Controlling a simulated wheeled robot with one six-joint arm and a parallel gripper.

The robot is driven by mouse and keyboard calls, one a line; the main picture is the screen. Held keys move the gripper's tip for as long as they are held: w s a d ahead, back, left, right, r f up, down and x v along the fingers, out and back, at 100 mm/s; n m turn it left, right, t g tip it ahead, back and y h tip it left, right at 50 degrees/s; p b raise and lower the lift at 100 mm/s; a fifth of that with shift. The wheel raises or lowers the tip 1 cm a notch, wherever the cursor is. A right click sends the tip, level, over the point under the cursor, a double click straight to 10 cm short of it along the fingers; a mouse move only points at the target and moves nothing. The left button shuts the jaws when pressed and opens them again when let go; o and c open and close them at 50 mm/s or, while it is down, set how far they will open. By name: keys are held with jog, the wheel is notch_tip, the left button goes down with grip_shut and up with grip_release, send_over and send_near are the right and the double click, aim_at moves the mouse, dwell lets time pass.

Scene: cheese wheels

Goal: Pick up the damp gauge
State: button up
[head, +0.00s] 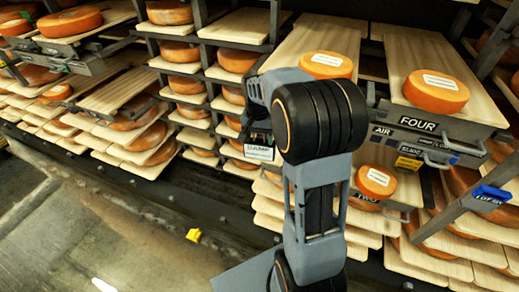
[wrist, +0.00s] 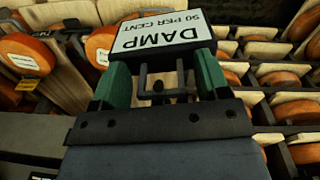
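The damp gauge (wrist: 160,37) fills the top middle of the wrist view, its white plate reading DAMP, 90 PER CENT upside down. A dark bracket shows below the plate, between the two green fingers of my gripper (wrist: 160,68). The fingers stand wide apart, with small gaps visible beside the bracket.
Racks of orange cheese wheels on wooden boards surround the arm. At right, a board marked FOUR (head: 433,98) carries a wheel (head: 436,91), with an AIR plate (head: 382,130) beside it. A small yellow object (head: 193,235) lies on the floor. The floor at lower left is mostly clear.

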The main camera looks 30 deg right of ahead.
grip_shut()
dwell(0.4)
jog(key=shift+r, duration=0.2)
jog(key=shift+r, duration=0.65)
jog(key=s+a+b, duration=0.4)
jog(key=s+a, duration=0.8)
jog(key=a, duration=0.1)
jog(key=shift+a, duration=0.15)
